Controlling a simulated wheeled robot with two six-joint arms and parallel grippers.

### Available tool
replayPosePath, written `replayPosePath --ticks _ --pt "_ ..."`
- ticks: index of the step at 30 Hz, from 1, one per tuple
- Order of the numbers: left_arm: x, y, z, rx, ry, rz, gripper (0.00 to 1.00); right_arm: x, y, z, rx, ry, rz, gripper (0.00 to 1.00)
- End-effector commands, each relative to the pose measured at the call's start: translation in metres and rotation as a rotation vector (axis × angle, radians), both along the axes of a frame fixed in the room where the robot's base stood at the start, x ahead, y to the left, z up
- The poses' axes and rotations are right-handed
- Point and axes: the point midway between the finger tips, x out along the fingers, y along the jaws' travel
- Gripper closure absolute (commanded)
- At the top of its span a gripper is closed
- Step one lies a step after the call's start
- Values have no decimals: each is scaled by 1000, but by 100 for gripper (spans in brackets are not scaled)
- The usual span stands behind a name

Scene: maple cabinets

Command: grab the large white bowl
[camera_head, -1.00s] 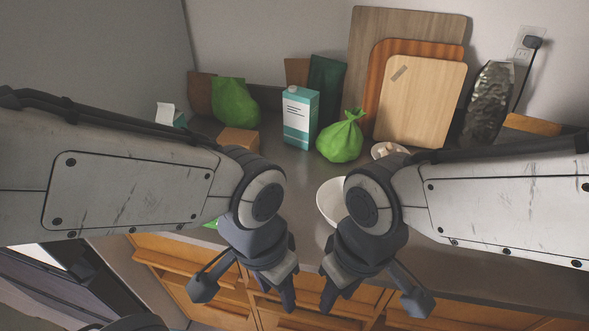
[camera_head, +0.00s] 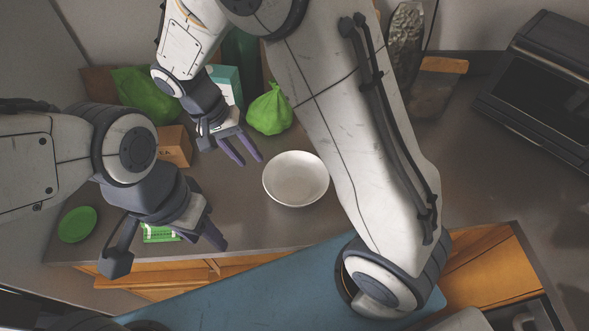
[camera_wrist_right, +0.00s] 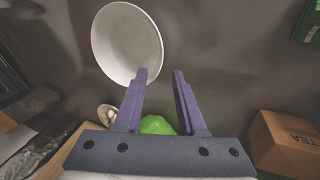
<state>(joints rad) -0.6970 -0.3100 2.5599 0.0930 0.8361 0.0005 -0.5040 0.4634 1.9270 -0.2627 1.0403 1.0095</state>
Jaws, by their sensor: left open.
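The large white bowl (camera_head: 295,178) sits upright and empty on the dark counter, near its front edge, in the head view. It also shows at the upper left of the right wrist view (camera_wrist_right: 127,43). My right gripper (camera_head: 250,160) is open and empty, left of the bowl and apart from it. In the right wrist view, the gap between its fingers (camera_wrist_right: 160,85) lies to the right of and below the bowl. My left gripper (camera_head: 214,238) is open at the counter's front edge, further left and nearer the front than the bowl, with nothing seen in it.
A tied green bag (camera_head: 269,110) stands behind the bowl. A brown tea box (camera_head: 175,146) is left of my right gripper. A green plate (camera_head: 77,224) and a green packet (camera_head: 160,233) lie at the left. A dark oven (camera_head: 545,90) stands at the right. Counter right of my right arm is mostly clear.

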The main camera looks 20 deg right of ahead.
Motion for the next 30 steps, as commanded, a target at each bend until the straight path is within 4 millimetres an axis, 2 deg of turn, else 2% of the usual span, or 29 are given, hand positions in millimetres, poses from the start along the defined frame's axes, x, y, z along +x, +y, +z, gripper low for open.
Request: replayPosePath --ticks 9,16,20,24,30 --pt "0 0 9 0 0 0 50 -2 -19 -41 -16 -2 -28 61" --pt "0 0 17 0 0 1 50 -5 -27 -57 -15 0 -28 61" --pt "0 0 28 0 0 1 50 -9 -37 -74 -14 2 -28 61" --pt "0 0 29 0 0 1 50 -10 -41 -92 -13 -1 -27 61" --pt "0 0 29 0 0 2 50 -10 -42 -98 -10 -5 -27 61"
